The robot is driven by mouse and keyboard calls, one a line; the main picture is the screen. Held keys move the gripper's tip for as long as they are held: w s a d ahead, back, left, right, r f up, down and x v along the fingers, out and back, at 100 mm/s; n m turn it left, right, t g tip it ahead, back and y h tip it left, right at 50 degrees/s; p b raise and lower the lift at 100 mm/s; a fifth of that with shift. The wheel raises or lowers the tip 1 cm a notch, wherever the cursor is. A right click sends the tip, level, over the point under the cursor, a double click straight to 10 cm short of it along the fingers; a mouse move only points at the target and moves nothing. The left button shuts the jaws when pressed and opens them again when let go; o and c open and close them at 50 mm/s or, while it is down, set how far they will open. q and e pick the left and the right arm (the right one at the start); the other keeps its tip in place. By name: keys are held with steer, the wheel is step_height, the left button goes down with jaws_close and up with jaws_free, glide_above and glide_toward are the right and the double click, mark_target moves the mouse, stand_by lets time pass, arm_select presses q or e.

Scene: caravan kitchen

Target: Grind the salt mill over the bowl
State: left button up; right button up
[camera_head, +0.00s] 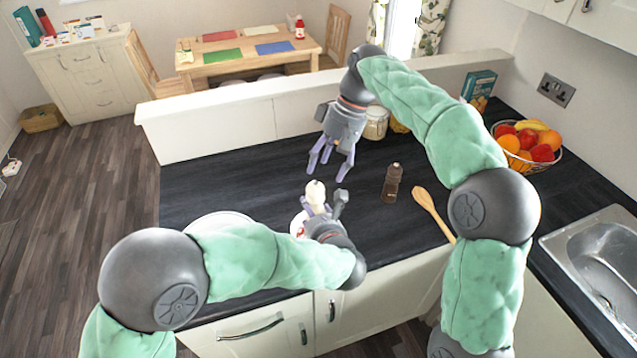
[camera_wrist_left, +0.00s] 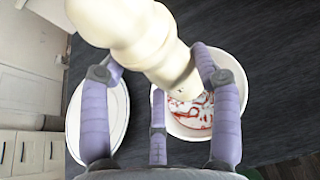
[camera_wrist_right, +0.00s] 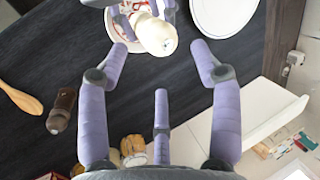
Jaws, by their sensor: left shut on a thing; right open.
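The cream salt mill (camera_head: 316,194) is held in my left gripper (camera_head: 326,212), whose fingers are shut around its body. In the left wrist view the mill (camera_wrist_left: 140,35) is large and lies over the edge of the white bowl (camera_wrist_left: 212,128), which has red marks inside. In the head view the bowl (camera_head: 298,224) is mostly hidden behind the left gripper. My right gripper (camera_head: 330,160) is open and empty above the counter, beyond the mill. In the right wrist view the mill's top (camera_wrist_right: 157,37) shows ahead of its spread fingers (camera_wrist_right: 160,75).
A white plate (camera_head: 217,220) lies left of the bowl. Jars (camera_head: 376,122), a box (camera_head: 479,88) and a fruit basket (camera_head: 528,145) stand at the back right, near the sink (camera_head: 600,260).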

mark_target(318, 184)
steer(key=shift+x, duration=3)
steer(key=c, duration=1.1)
